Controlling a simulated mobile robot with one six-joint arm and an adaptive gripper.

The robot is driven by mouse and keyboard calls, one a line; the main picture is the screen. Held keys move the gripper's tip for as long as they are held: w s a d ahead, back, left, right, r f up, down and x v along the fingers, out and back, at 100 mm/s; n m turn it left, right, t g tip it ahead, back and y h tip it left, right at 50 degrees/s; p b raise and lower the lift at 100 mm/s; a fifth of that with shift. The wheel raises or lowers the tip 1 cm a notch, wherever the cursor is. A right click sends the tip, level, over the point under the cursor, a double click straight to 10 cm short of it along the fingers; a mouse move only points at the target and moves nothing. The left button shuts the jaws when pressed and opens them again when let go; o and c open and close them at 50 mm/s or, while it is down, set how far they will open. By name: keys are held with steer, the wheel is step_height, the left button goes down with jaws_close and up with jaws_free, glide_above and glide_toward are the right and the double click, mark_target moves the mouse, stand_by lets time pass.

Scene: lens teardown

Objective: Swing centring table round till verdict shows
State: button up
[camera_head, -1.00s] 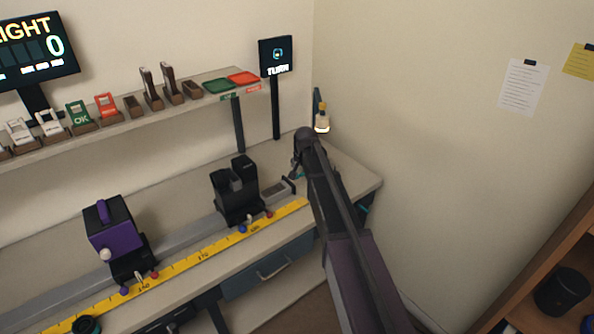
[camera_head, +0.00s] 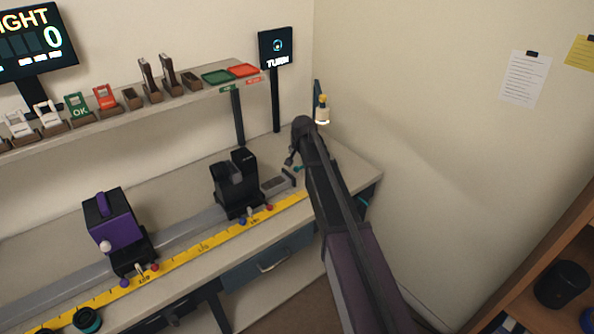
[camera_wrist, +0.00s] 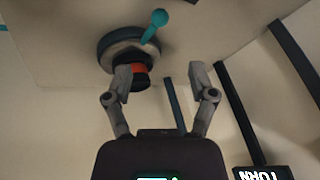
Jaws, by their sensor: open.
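The centring table shows in the wrist view as a dark round disc (camera_wrist: 116,42) with a teal-knobbed lever (camera_wrist: 156,22) and an orange band (camera_wrist: 137,70) on its hub. In the head view my arm mostly hides it at the bench's far right end. My gripper (camera_wrist: 164,72) is open, its two fingers apart. The left finger overlaps the hub in the picture; I cannot tell whether it touches. The lever lies between the finger directions, beyond the tips. The small display (camera_head: 277,48) reads TURN, with a ring-shaped icon above.
A rail with a purple unit (camera_head: 112,222) and a black holder (camera_head: 237,184) runs along the bench, beside a yellow scale (camera_head: 205,246). The shelf (camera_head: 150,110) carries cards and green and red trays. A wall is close on the right. A lamp-like post (camera_head: 322,110) stands behind my wrist.

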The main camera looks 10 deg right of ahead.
mark_target(297, 167)
steer(key=shift+b+x, duration=5.3)
steer(key=shift+x, duration=0.9)
steer(key=shift+a, duration=0.1)
jaws_close()
